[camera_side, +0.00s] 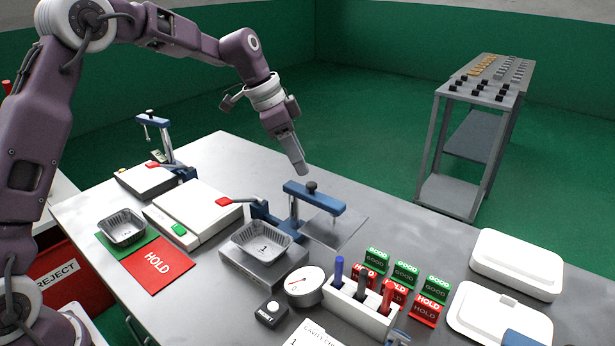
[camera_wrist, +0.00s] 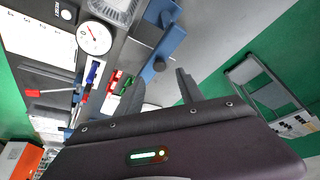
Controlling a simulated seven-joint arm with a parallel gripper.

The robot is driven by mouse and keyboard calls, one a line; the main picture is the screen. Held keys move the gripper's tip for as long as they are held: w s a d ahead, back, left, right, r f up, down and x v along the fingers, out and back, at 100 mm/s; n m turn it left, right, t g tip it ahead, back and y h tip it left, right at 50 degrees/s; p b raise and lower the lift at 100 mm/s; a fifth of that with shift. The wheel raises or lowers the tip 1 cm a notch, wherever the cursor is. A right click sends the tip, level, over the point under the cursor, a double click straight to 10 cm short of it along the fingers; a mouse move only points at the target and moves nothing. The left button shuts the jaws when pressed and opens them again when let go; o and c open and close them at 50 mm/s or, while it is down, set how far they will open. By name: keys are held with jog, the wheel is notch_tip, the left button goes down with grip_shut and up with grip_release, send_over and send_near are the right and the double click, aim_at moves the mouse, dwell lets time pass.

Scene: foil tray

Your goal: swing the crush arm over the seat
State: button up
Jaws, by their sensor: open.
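The blue crush arm (camera_side: 325,201) with a dark knob (camera_side: 311,187) stands on a post behind the seat. It points to the right, over a clear plate (camera_side: 345,229), beside the seat and not over it. The seat (camera_side: 262,272) is a grey block bearing a foil tray (camera_side: 262,248) marked 1. My gripper (camera_side: 301,172) is above the arm near the knob, apart from it and empty. In the wrist view, the blue arm (camera_wrist: 168,45) and knob (camera_wrist: 158,65) show beyond my open fingers (camera_wrist: 160,90). The foil tray (camera_wrist: 118,8) is cut by the top edge there.
A dial gauge (camera_side: 305,282), a pen holder (camera_side: 352,311) and red and green tags (camera_side: 405,272) stand in front. A second blue arm (camera_side: 153,120) stands at far left. White lidded boxes (camera_side: 515,264) lie right.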

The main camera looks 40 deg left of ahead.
aim_at(311, 184)
jog(key=x, duration=0.5)
jog(key=shift+d+f, duration=0.1)
jog(key=shift+f, duration=0.25)
grip_shut()
dwell(1.0)
